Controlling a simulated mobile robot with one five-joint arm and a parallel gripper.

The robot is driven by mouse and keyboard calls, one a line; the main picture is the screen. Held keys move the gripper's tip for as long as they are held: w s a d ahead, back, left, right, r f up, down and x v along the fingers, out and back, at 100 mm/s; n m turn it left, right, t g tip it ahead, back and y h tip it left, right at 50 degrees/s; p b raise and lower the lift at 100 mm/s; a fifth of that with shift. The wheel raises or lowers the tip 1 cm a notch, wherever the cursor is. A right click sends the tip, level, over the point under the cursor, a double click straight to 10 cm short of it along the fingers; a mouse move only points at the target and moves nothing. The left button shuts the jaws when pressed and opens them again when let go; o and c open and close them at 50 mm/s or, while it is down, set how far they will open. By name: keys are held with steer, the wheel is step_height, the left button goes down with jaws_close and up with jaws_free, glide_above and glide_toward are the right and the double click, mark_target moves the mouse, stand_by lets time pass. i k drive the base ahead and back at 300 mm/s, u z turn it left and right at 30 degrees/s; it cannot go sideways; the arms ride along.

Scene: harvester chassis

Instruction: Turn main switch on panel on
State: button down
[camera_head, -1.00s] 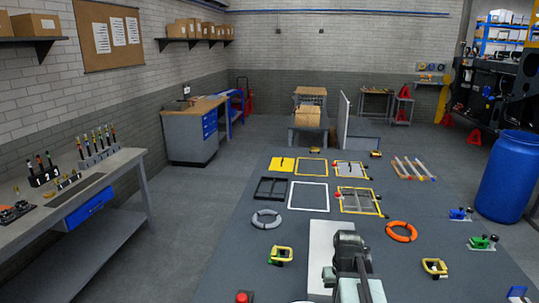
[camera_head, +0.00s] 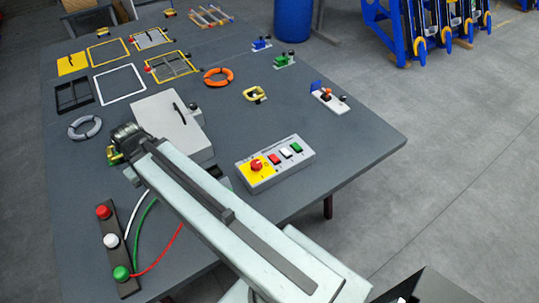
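The panel (camera_head: 277,176) is a light grey box lying on the dark grey table. A red rotary knob on a yellow field, which looks like the main switch (camera_head: 256,165), is at its left end; small red, white and green buttons follow to the right. The knob's exact setting is too small to read. My arm crosses the picture from the lower right, left of the panel. My gripper (camera_head: 123,142) is at its far end, beside a grey cabinet, well left of the panel and apart from it. Its fingertips are mostly hidden, so its opening does not show.
The grey cabinet (camera_head: 164,122) with a black handle lies between the gripper and the panel's far side. A black strip (camera_head: 117,250) with red, white and green buttons and wires is at the lower left. Clamps (camera_head: 328,98) stand at the right. The table right of the panel is clear.

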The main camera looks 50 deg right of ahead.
mark_target(256, 164)
steer(key=z, duration=1.45)
